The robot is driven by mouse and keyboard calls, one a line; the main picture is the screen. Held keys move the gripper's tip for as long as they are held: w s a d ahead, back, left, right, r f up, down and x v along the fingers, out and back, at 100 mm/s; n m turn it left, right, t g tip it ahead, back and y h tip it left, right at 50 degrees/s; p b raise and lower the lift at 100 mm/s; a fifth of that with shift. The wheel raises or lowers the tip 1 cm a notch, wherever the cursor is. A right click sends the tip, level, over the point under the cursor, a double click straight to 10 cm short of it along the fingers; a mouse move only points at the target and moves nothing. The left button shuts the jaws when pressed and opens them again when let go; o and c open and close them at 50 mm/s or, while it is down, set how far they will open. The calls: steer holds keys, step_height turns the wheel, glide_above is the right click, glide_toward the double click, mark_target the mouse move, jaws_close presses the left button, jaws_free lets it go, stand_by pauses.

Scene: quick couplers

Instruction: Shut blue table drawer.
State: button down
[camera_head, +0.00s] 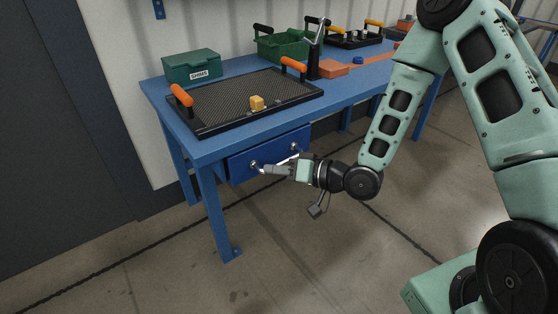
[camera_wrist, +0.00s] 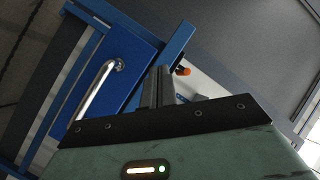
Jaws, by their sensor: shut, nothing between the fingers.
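The blue drawer (camera_head: 240,172) sits under the near end of the blue table (camera_head: 205,150). How far it stands out, if at all, is hard to tell. Its front also fills the left of the wrist view (camera_wrist: 122,85), with a silver bar handle (camera_wrist: 97,92) set across it. My gripper (camera_head: 264,169) is shut and empty, its tips by the left end of the handle in the head view. In the wrist view the shut fingers (camera_wrist: 162,72) point toward the drawer front's edge, beside the handle. Whether they touch the front cannot be told.
A blue table leg (camera_head: 217,215) stands left of my gripper. The floor in front is clear.

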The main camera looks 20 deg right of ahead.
steer(key=d+f+m+t+h+b, duration=0.35)
steer(key=d+m+t+h, duration=0.35)
steer(key=m, duration=0.7)
steer(key=m+y+b, duration=0.1)
steer(key=b, duration=0.8)
glide_toward(273, 142)
steer(key=x, duration=0.5)
steer(key=shift+w, duration=0.1)
steer(key=shift+x, duration=0.8)
steer(key=shift+p+x, duration=0.3)
steer(key=shift+x, duration=0.65)
